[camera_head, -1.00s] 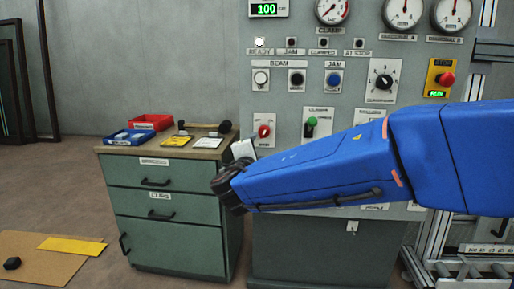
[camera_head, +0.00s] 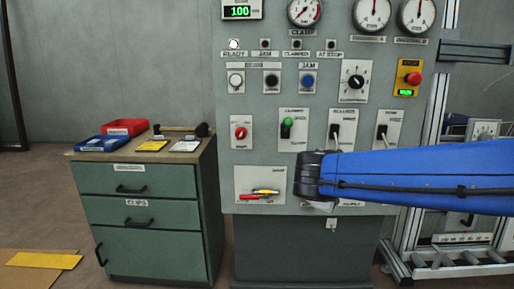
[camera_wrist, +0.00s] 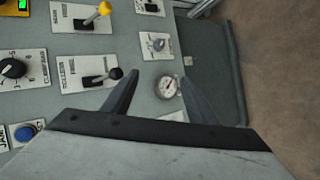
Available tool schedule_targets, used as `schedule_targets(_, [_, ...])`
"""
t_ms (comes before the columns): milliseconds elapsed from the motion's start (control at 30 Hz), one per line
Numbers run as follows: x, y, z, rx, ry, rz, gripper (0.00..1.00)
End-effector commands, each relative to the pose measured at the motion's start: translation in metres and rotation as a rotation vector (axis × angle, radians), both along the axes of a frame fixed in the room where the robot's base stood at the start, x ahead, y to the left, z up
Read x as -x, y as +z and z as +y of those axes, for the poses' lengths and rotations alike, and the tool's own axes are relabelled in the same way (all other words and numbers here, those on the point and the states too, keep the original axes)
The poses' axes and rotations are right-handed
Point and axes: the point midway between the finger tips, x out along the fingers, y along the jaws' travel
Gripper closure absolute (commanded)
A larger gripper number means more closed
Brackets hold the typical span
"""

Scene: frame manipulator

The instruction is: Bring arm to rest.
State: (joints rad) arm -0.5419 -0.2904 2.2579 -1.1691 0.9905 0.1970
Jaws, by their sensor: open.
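My blue arm (camera_head: 420,176) reaches in from the right in the head view, its black wrist (camera_head: 310,175) in front of the lower part of the grey control panel (camera_head: 262,160). In the wrist view my gripper (camera_wrist: 160,82) is open, its two dark fingers spread apart. A black-knobbed lever (camera_wrist: 100,78) and a yellow-knobbed lever (camera_wrist: 92,18) are to the left of the fingers. The fingertips are hidden in the head view.
A green drawer cabinet (camera_head: 145,215) stands left of the panel, with a red tray (camera_head: 126,127) and a blue tray (camera_head: 102,143) on top. A metal frame (camera_head: 440,265) stands at the right. A brown mat (camera_head: 35,280) lies on the floor at lower left.

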Motion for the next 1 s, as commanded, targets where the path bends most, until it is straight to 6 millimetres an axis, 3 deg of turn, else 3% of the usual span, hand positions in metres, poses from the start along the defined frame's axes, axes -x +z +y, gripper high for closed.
schedule_targets(33, [0.018,-0.007,-0.023,-0.056,-0.058,0.022,0.47])
schedule_targets(100, [0.045,-0.021,-0.046,-0.14,-0.133,0.059,0.47])
schedule_targets(200, [0.083,-0.041,-0.071,-0.266,-0.232,0.104,0.47])
schedule_targets(333, [0.133,-0.066,-0.09,-0.438,-0.352,0.148,0.47])
schedule_targets(500, [0.192,-0.094,-0.093,-0.676,-0.488,0.18,0.47])
schedule_targets(700, [0.239,-0.115,-0.077,-0.925,-0.596,0.185,0.47])
schedule_targets(1000, [0.258,-0.124,-0.062,-1.068,-0.643,0.178,0.47])
